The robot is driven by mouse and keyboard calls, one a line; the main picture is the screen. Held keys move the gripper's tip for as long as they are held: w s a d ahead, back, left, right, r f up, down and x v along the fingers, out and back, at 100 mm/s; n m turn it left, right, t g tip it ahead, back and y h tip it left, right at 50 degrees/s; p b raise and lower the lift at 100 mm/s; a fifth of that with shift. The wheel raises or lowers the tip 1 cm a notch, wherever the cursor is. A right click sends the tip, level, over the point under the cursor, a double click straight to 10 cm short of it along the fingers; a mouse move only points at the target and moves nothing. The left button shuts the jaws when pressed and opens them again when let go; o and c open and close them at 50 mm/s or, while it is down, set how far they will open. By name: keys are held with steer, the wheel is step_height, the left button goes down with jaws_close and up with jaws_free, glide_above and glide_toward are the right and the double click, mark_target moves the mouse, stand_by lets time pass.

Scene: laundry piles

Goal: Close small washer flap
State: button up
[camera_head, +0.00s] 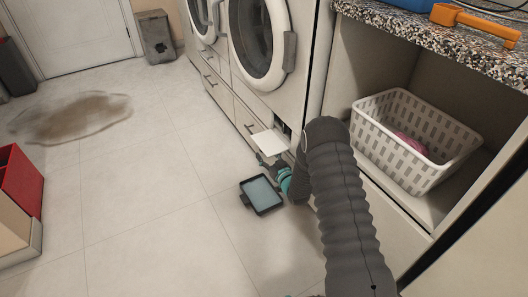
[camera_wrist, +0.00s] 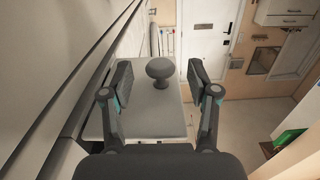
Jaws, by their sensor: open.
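The small washer flap (camera_head: 270,142) is a pale panel low on the washer front (camera_head: 262,95). It is swung out and open, with a dark opening (camera_head: 284,127) behind it. In the wrist view the flap (camera_wrist: 148,124) is a pale panel beyond my fingers. My gripper (camera_head: 268,161) is beside the flap's near edge in the head view; contact cannot be told. In the wrist view my gripper (camera_wrist: 159,80) has its fingers apart, with a grey mushroom-shaped knob (camera_wrist: 160,70) in line with the gap. What the knob is fixed to is unclear.
A black tray with bluish liquid (camera_head: 262,196) lies on the floor below my gripper. A white laundry basket (camera_head: 375,108) stands in the open compartment at right. A brown puddle (camera_head: 72,116) lies on the floor at left. The middle floor is clear.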

steer(key=shift+x, duration=1.5)
jaws_close()
